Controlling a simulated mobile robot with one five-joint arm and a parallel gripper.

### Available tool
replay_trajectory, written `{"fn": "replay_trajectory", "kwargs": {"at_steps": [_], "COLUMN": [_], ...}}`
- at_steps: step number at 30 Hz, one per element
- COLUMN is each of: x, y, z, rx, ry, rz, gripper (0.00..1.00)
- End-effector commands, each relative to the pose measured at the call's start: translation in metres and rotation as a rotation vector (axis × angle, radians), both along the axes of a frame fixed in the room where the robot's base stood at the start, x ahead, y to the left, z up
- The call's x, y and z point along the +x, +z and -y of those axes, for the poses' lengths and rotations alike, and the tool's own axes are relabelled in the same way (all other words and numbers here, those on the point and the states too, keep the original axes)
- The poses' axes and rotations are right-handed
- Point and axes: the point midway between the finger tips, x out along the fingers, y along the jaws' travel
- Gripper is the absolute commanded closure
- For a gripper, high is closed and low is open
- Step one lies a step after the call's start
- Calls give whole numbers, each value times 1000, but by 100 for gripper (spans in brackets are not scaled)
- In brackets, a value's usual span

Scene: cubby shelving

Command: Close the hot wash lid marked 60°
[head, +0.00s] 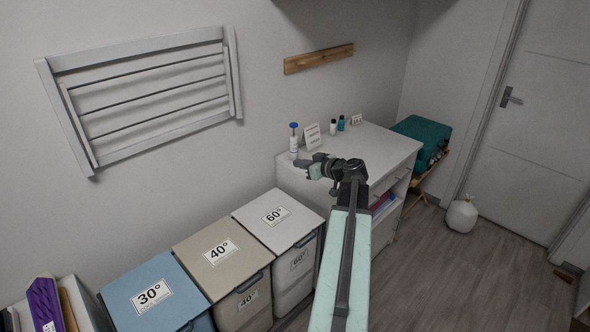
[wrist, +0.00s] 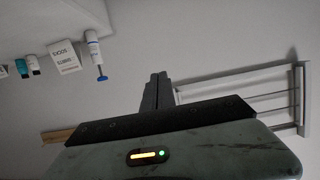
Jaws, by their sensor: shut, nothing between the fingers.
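The white hot wash lid (head: 278,220) marked 60° lies flat on top of its white bin (head: 296,270), the rightmost of three hampers in the head view. It looks closed, with no visible gap along its edge. My gripper (head: 306,166) is shut and empty, raised above and to the right of the lid, in front of the white cabinet, not touching the lid. In the wrist view my closed fingers (wrist: 155,90) point at bare wall. The lid is not seen in the wrist view.
The beige 40° lid (head: 218,252) and blue 30° lid (head: 153,294) also lie flat, to the left. A white cabinet (head: 375,145) holds small bottles and a blue-capped bottle (head: 294,142) near my gripper. A drying rack (head: 145,95) hangs above.

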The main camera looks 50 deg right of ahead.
Motion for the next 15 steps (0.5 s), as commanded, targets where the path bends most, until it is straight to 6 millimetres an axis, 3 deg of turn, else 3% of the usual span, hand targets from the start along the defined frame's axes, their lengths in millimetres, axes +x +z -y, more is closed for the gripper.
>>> {"fn": "replay_trajectory", "kwargs": {"at_steps": [13, 14, 15], "x": [86, 89, 77], "y": [-33, -37, -49], "z": [6, 6, 4], "rx": [2, 1, 1], "ry": [5, 4, 1], "rz": [-2, -1, -2], "gripper": [100, 100, 100]}}
